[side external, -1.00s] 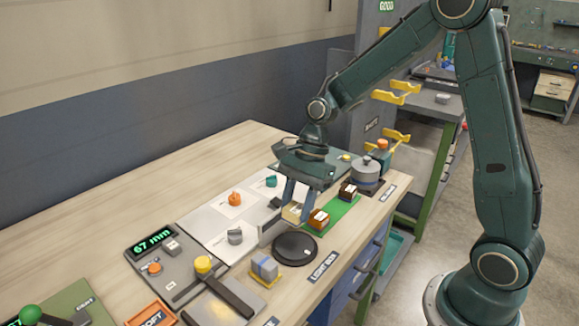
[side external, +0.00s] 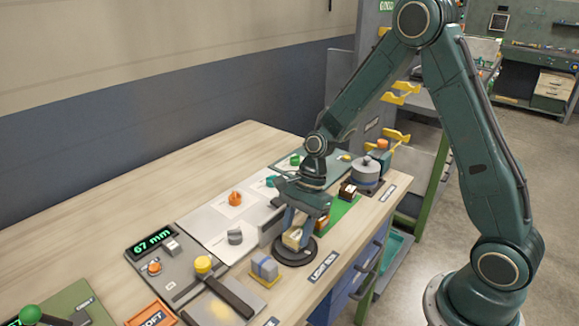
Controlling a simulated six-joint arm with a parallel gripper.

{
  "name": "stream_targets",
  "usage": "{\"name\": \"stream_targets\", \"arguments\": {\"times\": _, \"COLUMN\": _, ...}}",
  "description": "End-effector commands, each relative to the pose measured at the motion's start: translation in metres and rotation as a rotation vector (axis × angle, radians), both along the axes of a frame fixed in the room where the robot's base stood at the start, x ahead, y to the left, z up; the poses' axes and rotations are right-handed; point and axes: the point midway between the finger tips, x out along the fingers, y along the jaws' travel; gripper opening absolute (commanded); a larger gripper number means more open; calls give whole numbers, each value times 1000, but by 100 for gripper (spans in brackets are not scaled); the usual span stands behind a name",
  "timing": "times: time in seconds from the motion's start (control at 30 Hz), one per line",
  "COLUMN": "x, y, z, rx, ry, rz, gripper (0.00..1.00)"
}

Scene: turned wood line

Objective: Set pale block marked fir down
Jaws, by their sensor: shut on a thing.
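A pale block (side external: 291,240) is between the fingers of my gripper (side external: 297,232) in the side external view. My gripper is shut on it, pointing down. The block is at the black round disc (side external: 297,258), over its back part. I cannot tell whether it touches the disc or hangs just above it. The fingers hide part of the block, and no marking on it can be read.
A blue-grey block (side external: 264,267) on a yellow base stands front left of the disc. A grey piece (side external: 235,237) and an orange piece (side external: 235,198) sit on a pale board to the left.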

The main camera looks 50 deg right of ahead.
Motion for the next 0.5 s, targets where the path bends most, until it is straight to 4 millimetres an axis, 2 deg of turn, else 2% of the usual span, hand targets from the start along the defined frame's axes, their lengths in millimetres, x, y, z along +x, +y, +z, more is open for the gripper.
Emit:
{"name": "stream_targets", "arguments": {"times": 0.43, "x": 0, "y": 0, "z": -4, "rx": 0, "ry": -1, "rz": 1, "gripper": 16}}
{"name": "stream_targets", "arguments": {"times": 0.47, "x": 0, "y": 0, "z": -4, "rx": 0, "ry": -1, "rz": 1, "gripper": 41}}
{"name": "stream_targets", "arguments": {"times": 0.5, "x": 0, "y": 0, "z": -4, "rx": 0, "ry": -2, "rz": 0, "gripper": 49}}
